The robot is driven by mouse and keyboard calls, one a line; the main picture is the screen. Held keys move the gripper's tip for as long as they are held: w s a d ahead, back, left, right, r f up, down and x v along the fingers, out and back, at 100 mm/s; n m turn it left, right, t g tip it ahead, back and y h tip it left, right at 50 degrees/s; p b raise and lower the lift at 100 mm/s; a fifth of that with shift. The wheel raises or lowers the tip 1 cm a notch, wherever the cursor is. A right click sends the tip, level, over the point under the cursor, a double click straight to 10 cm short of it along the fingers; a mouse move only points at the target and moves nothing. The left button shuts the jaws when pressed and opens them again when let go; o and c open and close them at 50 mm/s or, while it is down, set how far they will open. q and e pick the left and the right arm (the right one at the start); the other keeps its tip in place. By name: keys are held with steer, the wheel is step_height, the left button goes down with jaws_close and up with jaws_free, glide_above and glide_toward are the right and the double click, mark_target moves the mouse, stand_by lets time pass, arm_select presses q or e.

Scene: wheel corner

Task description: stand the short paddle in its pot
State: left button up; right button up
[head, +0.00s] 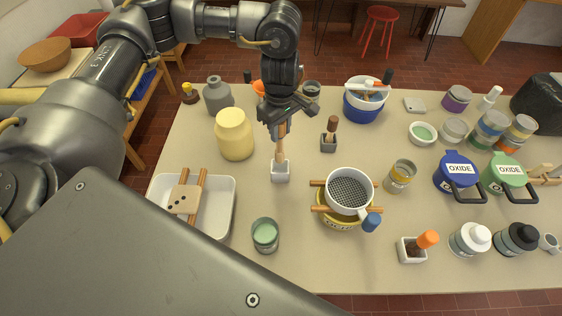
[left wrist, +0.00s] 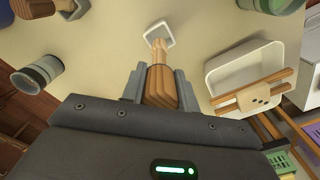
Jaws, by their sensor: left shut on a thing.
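My left gripper (head: 284,116) is shut on a wooden paddle (head: 281,148), pale below and browner between the fingers. The paddle stands roughly upright, with its lower end at a small white square pot (head: 281,172). That end appears to be within the pot's opening; how deep it sits I cannot tell. The left wrist view shows the paddle (left wrist: 160,82) between the fingers and the pot (left wrist: 159,34) beyond. My right gripper is in neither view.
A yellow jar (head: 234,134) stands left of the pot. A white tray (head: 222,212) with a wooden piece on rods lies at front left. A green jar (head: 265,235) is in front. A strainer (head: 349,193) over a yellow bowl stands to the right.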

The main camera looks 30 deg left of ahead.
mark_target(280, 150)
arm_select(q)
step_height(280, 150, down, 4)
steer(key=shift+p, duration=0.35)
steer(key=shift+w+f, duration=0.15)
steer(key=shift+f, duration=0.45)
step_height(280, 150, down, 3)
steer(key=shift+f+p, duration=0.2)
steer(key=shift+p, duration=0.15)
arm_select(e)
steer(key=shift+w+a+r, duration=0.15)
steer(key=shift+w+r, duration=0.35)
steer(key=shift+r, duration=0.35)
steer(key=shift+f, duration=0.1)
arm_select(q)
steer(key=shift+f+b, duration=0.15)
steer(key=shift+b, duration=0.15)
steer(key=o, duration=1)
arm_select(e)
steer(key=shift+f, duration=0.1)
